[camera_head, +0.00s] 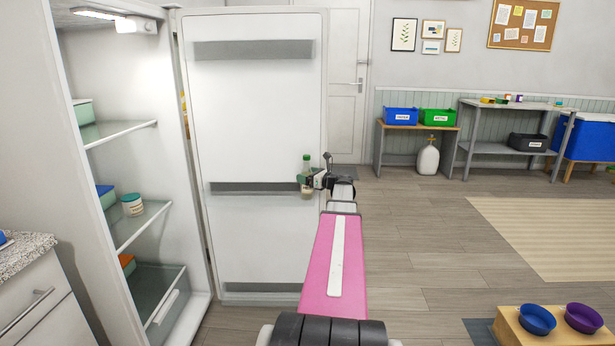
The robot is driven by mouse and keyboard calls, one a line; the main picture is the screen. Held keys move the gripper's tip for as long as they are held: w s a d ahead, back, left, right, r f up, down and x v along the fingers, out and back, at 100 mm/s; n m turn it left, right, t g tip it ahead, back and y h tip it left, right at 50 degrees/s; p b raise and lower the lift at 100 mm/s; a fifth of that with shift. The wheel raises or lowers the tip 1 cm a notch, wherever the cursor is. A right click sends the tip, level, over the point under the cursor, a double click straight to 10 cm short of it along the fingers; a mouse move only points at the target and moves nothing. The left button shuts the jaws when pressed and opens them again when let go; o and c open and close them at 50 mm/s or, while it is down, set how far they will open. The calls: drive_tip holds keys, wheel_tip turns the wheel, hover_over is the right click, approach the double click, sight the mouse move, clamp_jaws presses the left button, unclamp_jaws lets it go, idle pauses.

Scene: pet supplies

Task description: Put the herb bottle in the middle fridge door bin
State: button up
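My arm reaches forward to the open fridge door (260,110). My gripper (308,182) is at the right end of the middle door bin (250,188). The herb bottle (306,163), clear with a green cap and pale contents low down, stands upright between the gripper's fingers, which appear shut on it. Its lower part shows below the gripper, in front of the door. I cannot tell whether the bottle is inside the bin or just in front of it. The door also has a top bin (253,50) and a bottom bin (262,288).
The open fridge's shelves (143,222) at left hold a jar (132,205) and several boxes. A counter (25,255) stands at the left edge. Blue and purple bowls (537,319) sit on a wooden stand at lower right. The floor right of the door is clear.

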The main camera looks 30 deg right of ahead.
drive_tip(key=shift+r, duration=0.5)
drive_tip(key=v, duration=1.2)
drive_tip(key=shift+r, duration=0.1)
